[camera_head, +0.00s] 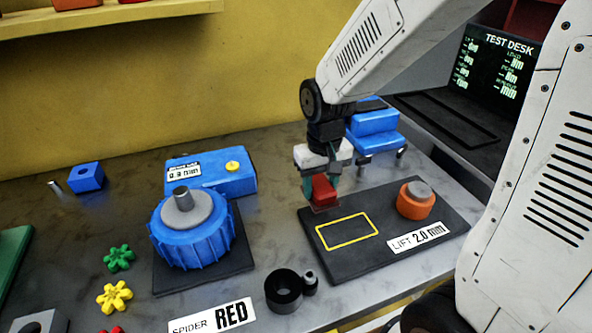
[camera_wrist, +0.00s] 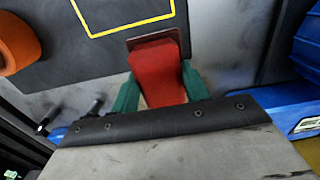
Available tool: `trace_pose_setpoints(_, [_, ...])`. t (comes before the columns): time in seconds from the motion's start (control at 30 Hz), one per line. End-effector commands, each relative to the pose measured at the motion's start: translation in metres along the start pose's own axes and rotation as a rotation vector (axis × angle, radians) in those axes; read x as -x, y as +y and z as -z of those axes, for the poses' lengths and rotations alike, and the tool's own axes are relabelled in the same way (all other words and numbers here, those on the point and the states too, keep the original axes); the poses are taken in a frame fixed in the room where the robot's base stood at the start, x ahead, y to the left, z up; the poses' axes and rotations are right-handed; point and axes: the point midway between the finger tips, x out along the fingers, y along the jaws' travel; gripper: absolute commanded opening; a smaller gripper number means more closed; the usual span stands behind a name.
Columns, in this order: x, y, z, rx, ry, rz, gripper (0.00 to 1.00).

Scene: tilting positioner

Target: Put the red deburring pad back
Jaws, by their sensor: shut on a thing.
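The red deburring pad (camera_head: 323,190) is between the green fingers of my gripper (camera_head: 320,186), which is shut on it. In the wrist view the pad (camera_wrist: 158,74) shows as a red block with a dark brown face at its far end, with a green finger on either side. The pad is over the back edge of a dark plate (camera_head: 372,257), behind the yellow outlined rectangle (camera_head: 347,231) on that plate. I cannot tell whether the pad touches the plate. The outline is empty.
An orange cylinder with a grey top (camera_head: 416,200) stands at the plate's right. A blue ribbed fixture (camera_head: 190,230) and blue box (camera_head: 225,178) stand to the left. A black ring (camera_head: 284,290) is in front. A blue device (camera_head: 375,133) is behind my gripper.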

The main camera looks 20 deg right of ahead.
Motion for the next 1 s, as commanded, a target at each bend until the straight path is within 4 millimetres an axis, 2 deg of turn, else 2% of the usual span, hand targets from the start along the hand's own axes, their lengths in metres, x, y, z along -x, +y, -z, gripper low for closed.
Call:
trace_pose_setpoints(0.5, [-0.013,0.002,0.125,-0.008,-0.001,0.000,0.24])
trace_pose_setpoints(0.6, [-0.014,0.002,0.139,-0.008,-0.001,0.000,0.24])
trace_pose_setpoints(0.87, [-0.017,0.002,0.159,-0.008,-0.001,0.000,0.24])
trace_pose_setpoints(1.0, [-0.041,0.002,0.155,-0.007,-0.005,0.000,0.24])
